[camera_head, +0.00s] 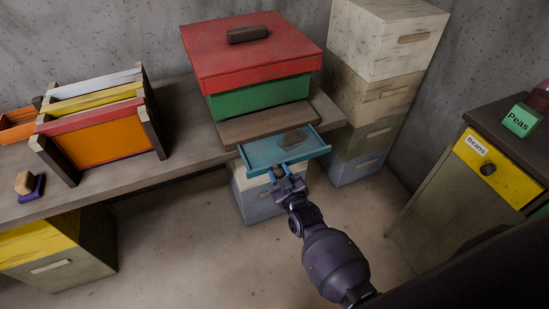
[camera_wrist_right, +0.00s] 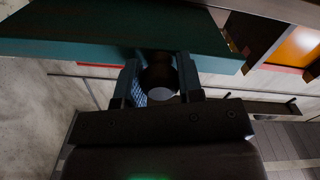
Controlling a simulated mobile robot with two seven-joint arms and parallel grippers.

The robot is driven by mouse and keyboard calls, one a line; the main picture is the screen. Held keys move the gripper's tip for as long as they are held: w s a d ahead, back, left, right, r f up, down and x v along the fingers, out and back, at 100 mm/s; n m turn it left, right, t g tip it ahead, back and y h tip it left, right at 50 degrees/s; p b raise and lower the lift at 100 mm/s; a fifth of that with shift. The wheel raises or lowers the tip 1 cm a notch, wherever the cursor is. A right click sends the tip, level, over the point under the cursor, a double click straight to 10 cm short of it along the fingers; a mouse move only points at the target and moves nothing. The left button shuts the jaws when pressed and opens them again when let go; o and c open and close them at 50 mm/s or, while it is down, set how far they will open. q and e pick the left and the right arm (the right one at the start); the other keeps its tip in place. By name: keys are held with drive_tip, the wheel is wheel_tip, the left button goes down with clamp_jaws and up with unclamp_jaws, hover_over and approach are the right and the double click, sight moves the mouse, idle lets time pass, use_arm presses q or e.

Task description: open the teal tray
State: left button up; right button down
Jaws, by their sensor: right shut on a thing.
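The teal tray (camera_head: 262,156) sticks out from under the green and red box, below a brown board, in the head view. A flat grey-brown patch lies in it. Its teal side fills the top of the right wrist view (camera_wrist_right: 120,35). My right gripper (camera_head: 282,174) is at the front edge of the tray, shut on its dark round knob (camera_wrist_right: 158,78). The knob sits between the two fingers in the wrist view. My left gripper is not in view.
The green box (camera_head: 260,98) with a red lid (camera_head: 250,60) stands on the bench above the tray. A rack of coloured frames (camera_head: 108,143) is at left. Stacked boxes (camera_head: 378,90) stand behind right, and a cabinet with a yellow drawer (camera_head: 510,180) at right. The floor between is clear.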

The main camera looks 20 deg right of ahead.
drive_tip(key=shift+s+d+p, duration=0.1)
drive_tip(key=shift+s+p, duration=0.65)
drive_tip(key=shift+s, duration=1.7)
drive_tip(key=c, duration=0.8)
unclamp_jaws()
drive_tip(key=shift+o, duration=0.2)
drive_tip(key=s, duration=1)
drive_tip(key=shift+s+d+p, duration=0.2)
drive_tip(key=shift+s+p, duration=0.1)
drive_tip(key=shift+s, duration=0.1)
